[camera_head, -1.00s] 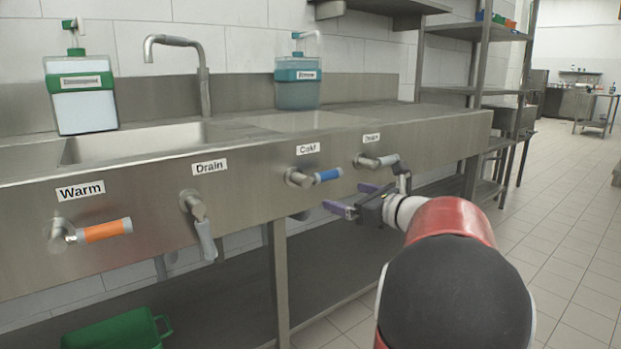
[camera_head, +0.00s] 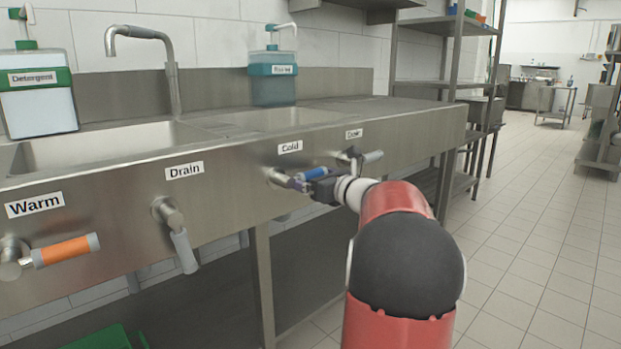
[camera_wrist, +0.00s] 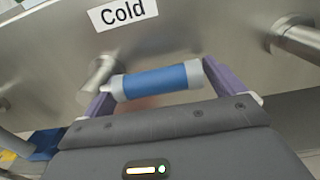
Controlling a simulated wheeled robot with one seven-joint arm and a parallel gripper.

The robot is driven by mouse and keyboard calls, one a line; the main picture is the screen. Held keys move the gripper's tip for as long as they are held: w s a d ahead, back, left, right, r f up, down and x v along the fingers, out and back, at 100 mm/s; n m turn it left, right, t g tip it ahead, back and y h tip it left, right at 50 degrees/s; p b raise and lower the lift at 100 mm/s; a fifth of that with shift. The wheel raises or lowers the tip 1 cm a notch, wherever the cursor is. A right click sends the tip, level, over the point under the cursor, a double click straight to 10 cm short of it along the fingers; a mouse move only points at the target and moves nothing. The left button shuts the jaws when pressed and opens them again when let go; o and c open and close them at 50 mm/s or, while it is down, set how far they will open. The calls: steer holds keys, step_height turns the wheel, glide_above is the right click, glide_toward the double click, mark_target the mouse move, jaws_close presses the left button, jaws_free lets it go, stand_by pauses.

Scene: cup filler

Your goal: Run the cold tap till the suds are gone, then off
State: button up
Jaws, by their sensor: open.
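The cold tap's blue handle (camera_head: 312,173) is on the front panel of the steel counter, under the "Cold" label (camera_head: 290,147), and points right. My open gripper (camera_head: 307,179) is at this handle. In the wrist view, the handle (camera_wrist: 157,81) lies crosswise between my gripper's two purple fingers (camera_wrist: 156,84), close to both; I cannot tell whether they touch it. The spout (camera_head: 140,32) arches over the left sink basin (camera_head: 100,143). I see no water stream from it. Little of the basin's inside shows, and I cannot make out suds.
An orange warm handle (camera_head: 66,251) and a drain lever (camera_head: 183,249) are to the left. Another lever (camera_head: 372,157) is close on the right. A detergent bottle (camera_head: 38,105) and a teal bottle (camera_head: 273,83) stand on the counter. The tiled floor at right is clear.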

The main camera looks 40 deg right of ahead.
steer(key=c, duration=1.4)
